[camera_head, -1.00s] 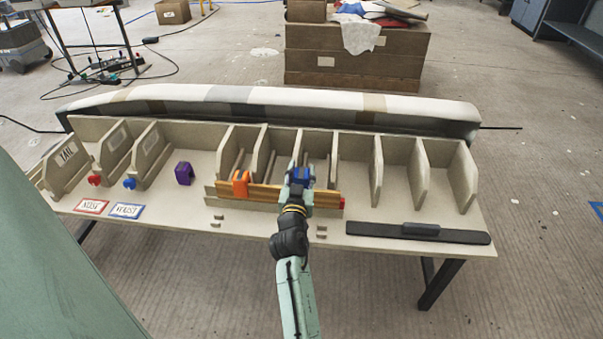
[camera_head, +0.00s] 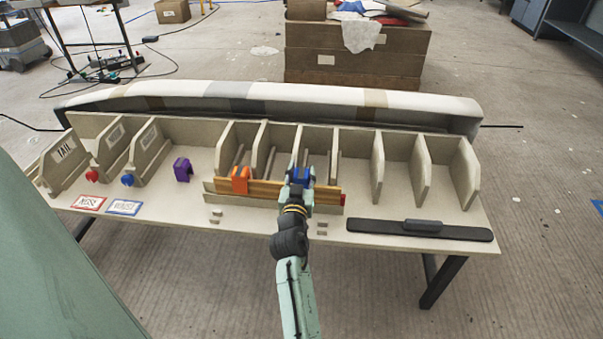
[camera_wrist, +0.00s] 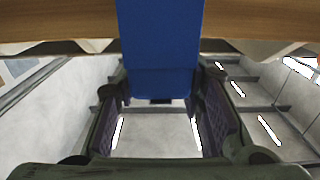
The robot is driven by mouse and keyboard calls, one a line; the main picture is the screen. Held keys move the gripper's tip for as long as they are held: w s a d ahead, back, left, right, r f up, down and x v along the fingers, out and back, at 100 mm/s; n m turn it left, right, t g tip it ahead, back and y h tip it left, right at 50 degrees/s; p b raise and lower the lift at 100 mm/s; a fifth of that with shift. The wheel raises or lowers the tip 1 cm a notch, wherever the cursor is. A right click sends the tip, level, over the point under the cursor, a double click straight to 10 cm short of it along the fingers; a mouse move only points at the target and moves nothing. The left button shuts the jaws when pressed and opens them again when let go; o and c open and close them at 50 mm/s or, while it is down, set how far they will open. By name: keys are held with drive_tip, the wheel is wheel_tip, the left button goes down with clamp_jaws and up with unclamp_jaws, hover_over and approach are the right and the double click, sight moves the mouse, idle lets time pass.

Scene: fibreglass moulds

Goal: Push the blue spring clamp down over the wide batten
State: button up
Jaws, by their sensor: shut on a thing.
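The blue spring clamp (camera_head: 301,174) is at the right part of the wooden batten (camera_head: 270,190), which lies lengthwise on the table. My gripper (camera_head: 300,187) is shut on the blue clamp and partly hides it in the head view. In the wrist view, the blue clamp (camera_wrist: 160,45) stands between my two finger pads (camera_wrist: 160,112) and crosses in front of the brown batten (camera_wrist: 60,20). How far the clamp reaches over the batten is hidden. An orange clamp (camera_head: 240,179) sits on the batten to the left.
A purple clamp (camera_head: 183,170) stands on the table left of the batten. Grey dividers (camera_head: 378,165) rise behind the batten. A long black tool with a handle (camera_head: 420,230) lies at the right. Red-framed (camera_head: 88,202) and blue-framed (camera_head: 124,207) labels lie at the front left.

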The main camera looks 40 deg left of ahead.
drive_tip(key=shift+f+b, duration=0.7)
drive_tip(key=o, duration=1.3)
drive_tip(key=shift+c, duration=0.2)
